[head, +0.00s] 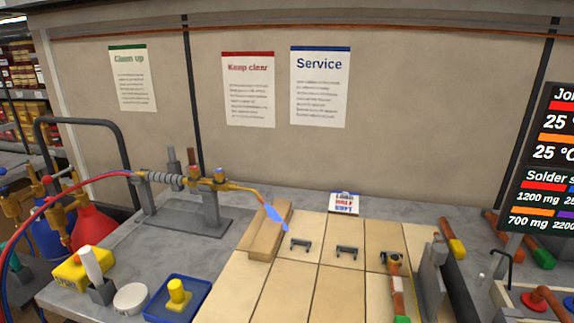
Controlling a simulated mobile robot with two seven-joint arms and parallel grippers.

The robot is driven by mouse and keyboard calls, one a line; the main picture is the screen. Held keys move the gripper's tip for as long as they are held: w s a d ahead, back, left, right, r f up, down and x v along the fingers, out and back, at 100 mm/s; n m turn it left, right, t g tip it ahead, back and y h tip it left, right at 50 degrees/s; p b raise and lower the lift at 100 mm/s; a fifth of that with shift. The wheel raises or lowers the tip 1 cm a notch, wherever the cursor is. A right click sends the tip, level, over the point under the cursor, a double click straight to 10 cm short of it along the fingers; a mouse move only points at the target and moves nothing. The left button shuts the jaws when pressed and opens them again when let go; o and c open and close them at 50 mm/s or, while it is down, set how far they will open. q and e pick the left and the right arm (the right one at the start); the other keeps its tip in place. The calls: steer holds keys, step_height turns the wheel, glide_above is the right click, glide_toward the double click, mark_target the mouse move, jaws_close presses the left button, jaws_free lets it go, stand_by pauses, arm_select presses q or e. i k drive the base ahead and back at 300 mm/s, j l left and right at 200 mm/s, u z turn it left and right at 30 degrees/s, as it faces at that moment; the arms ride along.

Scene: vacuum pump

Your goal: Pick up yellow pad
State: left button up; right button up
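A second yellow thing (178,291), with an upright round knob, sits inside a blue tray (204,288) at the lower left. I cannot tell for sure which of the two is the yellow pad.
A torch (200,180) with a blue flame rests on a grey stand, its red hose (45,211) curving left. A white round tub (131,298) stands left of the tray. Tan tiles (281,290) hold small dark brackets (347,252). Tools with orange and green handles lie at right.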

mark_target(181, 299)
steer(key=j+z, duration=0.1)
steer(key=j, duration=0.25)
steer(key=k+j+z, duration=0.1)
steer(key=j, duration=0.25)
steer(key=k+j+z, duration=0.1)
steer(key=j, duration=0.25)
steer(key=j+z, duration=0.15)
steer(key=j, duration=0.25)
steer(key=k+j+z, duration=0.2)
steer(key=j, duration=0.25)
steer(key=j+z, duration=0.35)
steer(key=j, duration=0.5)
steer(key=j+z, duration=0.35)
steer(key=j, duration=0.5)
steer(key=k+l, duration=0.05)
